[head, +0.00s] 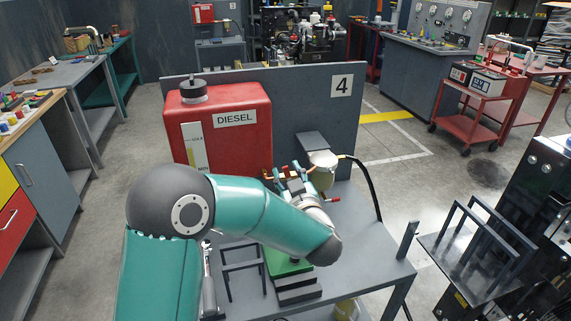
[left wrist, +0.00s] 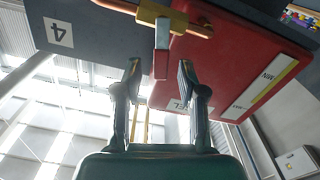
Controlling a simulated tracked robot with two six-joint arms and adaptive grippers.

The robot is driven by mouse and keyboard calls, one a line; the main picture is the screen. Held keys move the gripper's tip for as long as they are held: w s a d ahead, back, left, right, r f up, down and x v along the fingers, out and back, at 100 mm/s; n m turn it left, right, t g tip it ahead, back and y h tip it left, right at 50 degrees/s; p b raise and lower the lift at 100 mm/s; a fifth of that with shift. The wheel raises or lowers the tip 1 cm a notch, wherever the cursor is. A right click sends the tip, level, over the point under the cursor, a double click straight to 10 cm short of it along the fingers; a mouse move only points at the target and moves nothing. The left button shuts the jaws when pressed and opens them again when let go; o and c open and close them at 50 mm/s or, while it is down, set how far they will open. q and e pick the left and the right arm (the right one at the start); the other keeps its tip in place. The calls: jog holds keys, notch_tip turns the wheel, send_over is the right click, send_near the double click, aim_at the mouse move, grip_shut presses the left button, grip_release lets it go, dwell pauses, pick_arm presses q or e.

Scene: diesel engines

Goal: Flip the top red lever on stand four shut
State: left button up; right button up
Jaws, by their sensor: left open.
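Stand four carries a grey back panel (head: 318,115) marked 4 and a red diesel tank (head: 240,135). My left gripper (head: 287,174) is at the valve area by the tank's lower right corner, and my arm hides part of the stand. In the left wrist view my left gripper (left wrist: 159,72) is open. A red lever (left wrist: 162,36) on a brass valve (left wrist: 161,16) points toward the gap between the two fingers. My right gripper is not in view.
A copper pipe (left wrist: 190,27) runs from the valve beside the tank. A filter bowl (head: 322,170) and a black hose (head: 371,185) are right of the gripper. A red cart (head: 480,103) stands at the right, with free floor between.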

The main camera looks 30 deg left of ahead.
pick_arm(q)
jog(key=shift+x, duration=0.95)
grip_shut()
jog(key=shift+w+d+r+m+p, duration=0.1)
jog(key=shift+m+p, duration=0.25)
jog(key=shift+m, duration=0.1)
jog(key=shift+w+d+r+m+p, duration=0.1)
jog(key=shift+w+d+m+p, duration=0.05)
jog(key=shift+m+p, duration=0.25)
jog(key=shift+w+d+m, duration=0.15)
jog(key=shift+w+m, duration=0.05)
jog(key=shift+m, duration=0.65)
